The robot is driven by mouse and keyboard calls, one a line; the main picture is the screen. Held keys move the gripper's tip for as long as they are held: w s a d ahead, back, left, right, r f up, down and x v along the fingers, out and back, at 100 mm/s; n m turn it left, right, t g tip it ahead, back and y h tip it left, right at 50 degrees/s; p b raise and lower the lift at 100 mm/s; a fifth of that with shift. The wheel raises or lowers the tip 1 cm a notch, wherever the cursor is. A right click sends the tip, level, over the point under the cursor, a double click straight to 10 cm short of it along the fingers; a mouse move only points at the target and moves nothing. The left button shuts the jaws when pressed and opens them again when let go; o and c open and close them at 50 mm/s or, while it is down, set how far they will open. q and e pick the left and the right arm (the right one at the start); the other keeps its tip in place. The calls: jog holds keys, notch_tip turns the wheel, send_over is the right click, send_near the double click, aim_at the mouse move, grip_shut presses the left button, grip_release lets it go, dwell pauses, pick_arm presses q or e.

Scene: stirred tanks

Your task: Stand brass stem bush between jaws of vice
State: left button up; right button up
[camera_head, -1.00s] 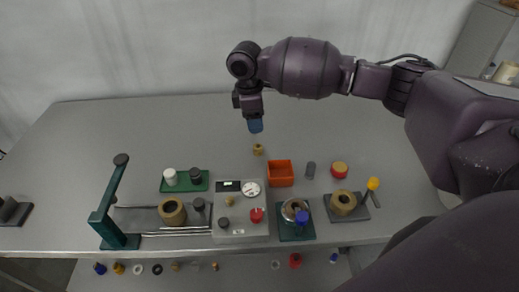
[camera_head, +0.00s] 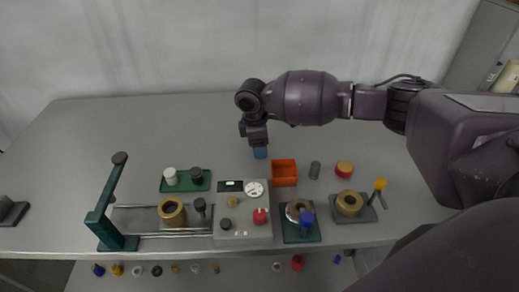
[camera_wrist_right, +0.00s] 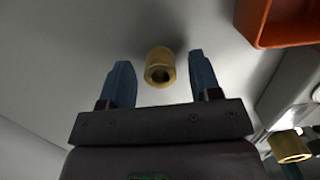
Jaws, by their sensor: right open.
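The brass stem bush (camera_wrist_right: 160,67) is a small hollow brass cylinder. In the right wrist view it stands between the two blue fingers of my open right gripper (camera_wrist_right: 164,82), with a gap on each side. In the head view the right gripper (camera_head: 260,153) is low over the table behind the orange bin and hides the bush. A dark base with an upright block (camera_head: 8,208) at the left edge may be the vice, but it is cut off and I cannot tell. My left gripper is out of view.
The orange bin (camera_head: 284,173) is close in front of the right gripper. The table's back is clear.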

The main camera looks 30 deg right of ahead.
jog(key=shift+f, duration=0.3)
jog(key=shift+r, duration=0.1)
grip_shut()
